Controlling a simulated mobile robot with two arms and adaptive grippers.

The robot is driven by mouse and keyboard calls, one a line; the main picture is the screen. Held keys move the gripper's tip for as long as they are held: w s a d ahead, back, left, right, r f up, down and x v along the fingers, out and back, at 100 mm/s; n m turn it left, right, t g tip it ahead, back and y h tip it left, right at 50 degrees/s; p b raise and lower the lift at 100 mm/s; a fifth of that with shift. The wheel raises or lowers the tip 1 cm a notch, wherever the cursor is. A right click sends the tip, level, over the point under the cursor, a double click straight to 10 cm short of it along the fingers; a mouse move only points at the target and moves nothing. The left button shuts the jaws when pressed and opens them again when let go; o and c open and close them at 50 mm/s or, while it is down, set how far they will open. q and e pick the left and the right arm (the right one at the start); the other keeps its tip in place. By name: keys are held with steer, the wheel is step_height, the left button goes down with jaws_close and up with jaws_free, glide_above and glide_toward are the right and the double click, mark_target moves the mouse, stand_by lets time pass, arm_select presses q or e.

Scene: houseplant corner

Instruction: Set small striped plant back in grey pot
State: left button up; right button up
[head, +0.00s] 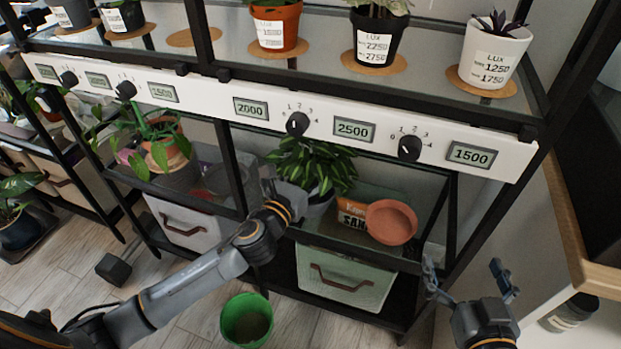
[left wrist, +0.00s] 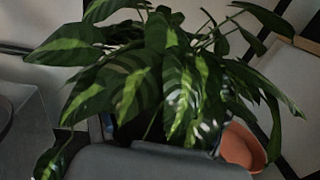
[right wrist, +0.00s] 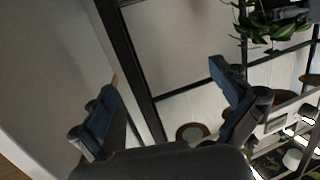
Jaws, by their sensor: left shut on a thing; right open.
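The small striped plant (head: 312,160), with dark green leaves and pale stripes, is on the lower shelf level in the head view. It fills the left wrist view (left wrist: 165,85). My left gripper (head: 283,193) reaches in at its left side and is shut on it, low down; leaves hide the grip.
A white strip (head: 215,97) with knobs and displays runs above the plant. A pale crate (head: 345,283) stands below; a green bucket (head: 247,320) is on the floor. Potted plants line the upper shelf.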

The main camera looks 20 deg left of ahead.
arm_select(q)
step_height(320, 180, down, 3)
steer(key=shift+a+f+b, duration=0.1)
steer(key=shift+b, duration=0.9)
arm_select(e)
step_height(320, 180, up, 10)
steer(key=a+t+y, duration=0.1)
steer(key=t+y, duration=0.1)
steer(key=t, duration=0.4)
steer(key=shift+s+a, duration=0.15)
steer(key=shift+s, duration=0.1)
arm_select(q)
steer(key=shift+f, duration=0.3)
arm_select(e)
steer(key=shift+s+r+t, duration=0.25)
steer(key=shift+r+t, duration=0.1)
steer(key=shift+t, duration=0.05)
arm_select(q)
steer(key=o, duration=1.3)
arm_select(e)
steer(key=shift+r, duration=0.1)
